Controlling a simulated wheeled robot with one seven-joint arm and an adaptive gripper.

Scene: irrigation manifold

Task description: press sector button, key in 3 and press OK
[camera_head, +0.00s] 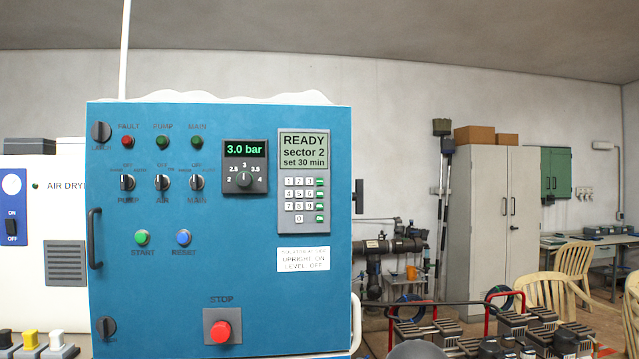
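A grey controller panel (304,230) is set in the upper right of a blue cabinet door. Its display (303,151) reads "READY", "sector 2", "set 30 min". Below it is a keypad with white number keys, the 3 key (309,181) at the right end of the top number row. A column of green keys (320,194) runs along the right of the keypad. Their labels are too small to read, so I cannot tell which is the sector button or OK. My gripper is not visible in this view.
The blue cabinet (180,290) also carries a 3.0 bar pressure dial (244,179), green START (142,237), blue RESET (183,237) and red STOP (222,331) buttons. A door handle (94,238) is at left. Battery-like blocks (415,334) and plastic chairs (573,262) stand at right.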

